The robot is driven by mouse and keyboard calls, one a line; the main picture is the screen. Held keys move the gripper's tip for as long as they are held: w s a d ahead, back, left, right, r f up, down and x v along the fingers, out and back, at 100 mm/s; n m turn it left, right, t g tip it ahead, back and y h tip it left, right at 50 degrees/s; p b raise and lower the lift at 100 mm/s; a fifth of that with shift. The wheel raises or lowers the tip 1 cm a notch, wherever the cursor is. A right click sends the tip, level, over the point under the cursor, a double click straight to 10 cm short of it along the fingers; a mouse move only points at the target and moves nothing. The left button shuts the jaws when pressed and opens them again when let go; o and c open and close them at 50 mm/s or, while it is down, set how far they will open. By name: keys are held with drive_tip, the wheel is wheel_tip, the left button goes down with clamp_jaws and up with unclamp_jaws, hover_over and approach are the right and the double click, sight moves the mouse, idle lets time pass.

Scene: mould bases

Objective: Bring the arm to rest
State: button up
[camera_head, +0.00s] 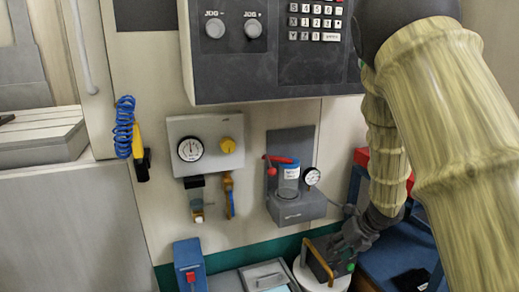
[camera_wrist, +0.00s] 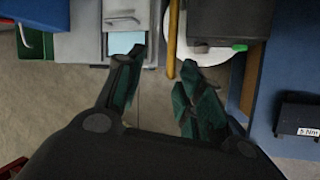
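My arm comes down the right side of the head view, with a wooden-looking, yellowish surface. My gripper (camera_head: 352,238) is low in that view, close to a dark tool with a yellow bar (camera_head: 318,260) on a white round stand (camera_head: 312,280). In the wrist view my gripper (camera_wrist: 163,70) has its two dark green fingers spread apart, with grey floor visible between them. The yellow bar (camera_wrist: 173,40) reaches down toward the gap between the fingertips. I cannot tell whether a finger touches it. I see nothing held.
A control panel (camera_head: 270,60) overhangs at the top. A blue box (camera_head: 190,262) and a grey drawer unit (camera_head: 265,278) stand below. A blue cabinet (camera_wrist: 292,70) is at the right of the wrist view.

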drive_tip(key=s+a+f+m+p, duration=0.3)
drive_tip(key=s+m+p, duration=0.5)
drive_tip(key=m, duration=0.2)
drive_tip(key=s+a+f+m+p, duration=0.2)
drive_tip(key=s+a+m+p, duration=0.1)
drive_tip(key=s+m+p, duration=0.5)
drive_tip(key=s+r+m+g+h+p, duration=0.1)
drive_tip(key=s+m+h+p, duration=0.1)
drive_tip(key=s+m+p, duration=0.4)
drive_tip(key=s+d+r+m+g+h+p, duration=0.1)
drive_tip(key=s+m+p, duration=0.5)
drive_tip(key=s+m, duration=0.6)
drive_tip(key=s+g+h, duration=0.1)
drive_tip(key=s, duration=0.6)
drive_tip(key=shift+d+r+m+g, duration=0.25)
drive_tip(key=shift+r+m+g, duration=0.05)
drive_tip(key=shift+r, duration=0.1)
drive_tip(key=shift+w, duration=0.1)
drive_tip(key=shift+c, duration=0.7)
drive_tip(key=shift+d, duration=0.1)
